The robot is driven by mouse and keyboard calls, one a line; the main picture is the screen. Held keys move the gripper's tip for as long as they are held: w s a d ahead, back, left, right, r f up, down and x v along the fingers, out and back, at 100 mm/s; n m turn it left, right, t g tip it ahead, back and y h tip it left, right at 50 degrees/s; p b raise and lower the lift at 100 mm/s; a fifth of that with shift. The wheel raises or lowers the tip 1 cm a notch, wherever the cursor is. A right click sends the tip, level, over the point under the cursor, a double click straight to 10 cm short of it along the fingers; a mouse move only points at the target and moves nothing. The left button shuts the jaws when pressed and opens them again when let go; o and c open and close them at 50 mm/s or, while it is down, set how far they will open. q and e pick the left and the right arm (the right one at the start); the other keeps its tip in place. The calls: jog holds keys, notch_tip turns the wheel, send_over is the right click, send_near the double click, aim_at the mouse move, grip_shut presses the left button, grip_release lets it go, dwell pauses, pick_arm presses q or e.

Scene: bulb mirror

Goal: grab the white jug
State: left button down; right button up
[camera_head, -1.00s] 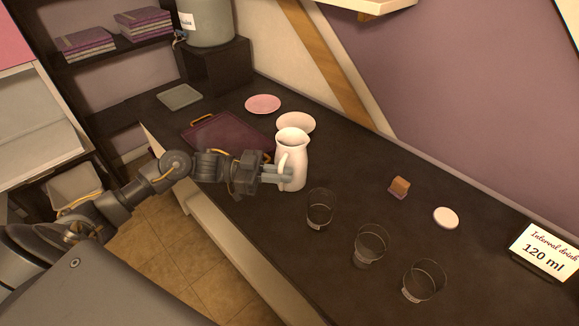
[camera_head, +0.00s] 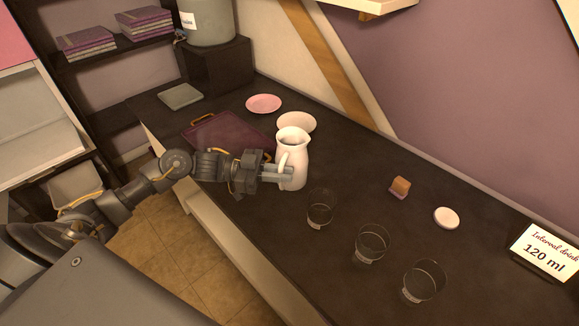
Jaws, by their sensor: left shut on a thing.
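The white jug (camera_head: 294,156) stands upright on the dark counter, left of the clear glasses, with its handle toward my left arm. My left gripper (camera_head: 282,174) reaches in from the left at the jug's handle side. It is shut on the jug's handle, with the fingers against the lower part of it. The exact contact is small and partly hidden. My right gripper is not in view.
Clear glasses (camera_head: 371,243) stand in a row to the jug's right. A white plate (camera_head: 297,122) and a purple tray (camera_head: 226,134) lie close behind and left of the jug. A pink plate (camera_head: 264,103), a small brown block (camera_head: 400,187), a white disc (camera_head: 446,218) and a sign (camera_head: 545,250) are also on the counter (camera_head: 345,165).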

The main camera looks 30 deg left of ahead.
pick_arm(q)
jog(key=shift+r, duration=0.2)
jog(key=shift+r+b, duration=0.55)
jog(key=shift+r, duration=0.4)
jog(key=s+d+r+b, duration=0.2)
jog(key=s+r, duration=0.8)
jog(key=s, duration=0.3)
jog(key=shift+s+r, duration=0.35)
jog(key=shift+s, duration=0.05)
